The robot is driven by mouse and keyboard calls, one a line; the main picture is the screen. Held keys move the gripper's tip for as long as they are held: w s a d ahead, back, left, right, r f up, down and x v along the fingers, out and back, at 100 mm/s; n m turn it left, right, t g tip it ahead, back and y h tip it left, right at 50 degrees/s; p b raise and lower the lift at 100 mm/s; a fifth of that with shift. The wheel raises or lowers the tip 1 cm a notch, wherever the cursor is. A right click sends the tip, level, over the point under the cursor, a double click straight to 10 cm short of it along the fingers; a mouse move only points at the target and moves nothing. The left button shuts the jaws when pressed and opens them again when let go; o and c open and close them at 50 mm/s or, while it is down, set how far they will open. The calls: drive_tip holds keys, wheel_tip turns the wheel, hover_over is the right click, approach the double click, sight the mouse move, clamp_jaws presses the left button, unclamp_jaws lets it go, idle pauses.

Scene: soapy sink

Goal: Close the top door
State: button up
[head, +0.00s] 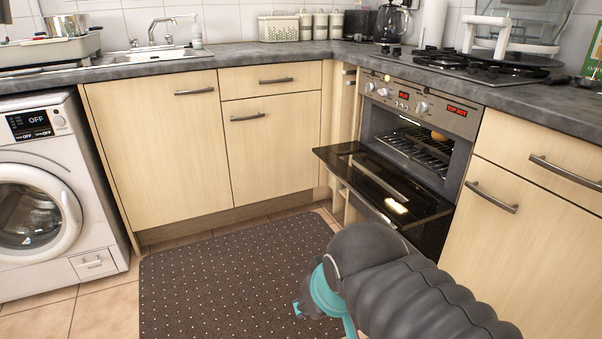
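The top door (365,178) of the built-in oven (420,125) hangs open in the head view, swung down and out to about level. It is dark glass, with a bright patch near its right end that may be a reflection. The lit top cavity shows a wire rack (420,146) and a small orange-brown item (438,135). My gripper (308,302) is low in front of the door, over the floor mat and apart from the door.
Control knobs and red displays, one reading "TOP HOT", sit above the cavity. Wooden cupboards (160,140) flank the oven. A washing machine (50,190) stands at left. The dark dotted mat (220,280) is clear. A gas hob (460,62) is above the oven.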

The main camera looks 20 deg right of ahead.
drive_tip(key=shift+f, duration=0.2)
drive_tip(key=c, duration=0.4)
drive_tip(key=w+f+g, duration=0.1)
drive_tip(key=f, duration=0.1)
drive_tip(key=w+f, duration=0.1)
drive_tip(key=w+f+g, duration=0.1)
drive_tip(key=f, duration=0.1)
drive_tip(key=shift+d+f+g, duration=0.25)
drive_tip(key=shift+f+g, duration=0.05)
clamp_jaws()
drive_tip(key=n+g+h+b, duration=0.1)
drive_tip(key=n+h+b, duration=0.1)
drive_tip(key=n+h, duration=1.8)
approach(381, 218)
drive_tip(key=shift+m+g+h, duration=0.3)
drive_tip(key=shift+m, duration=0.3)
drive_tip(key=x, duration=0.5)
drive_tip(key=shift+w+d+f, duration=0.1)
drive_tip(key=shift+w+f, duration=0.05)
drive_tip(key=shift+f, duration=0.15)
drive_tip(key=shift+d+r, duration=0.15)
drive_tip(key=shift+r, duration=0.85)
drive_tip(key=shift+d+r, duration=0.1)
drive_tip(key=shift+r, duration=0.95)
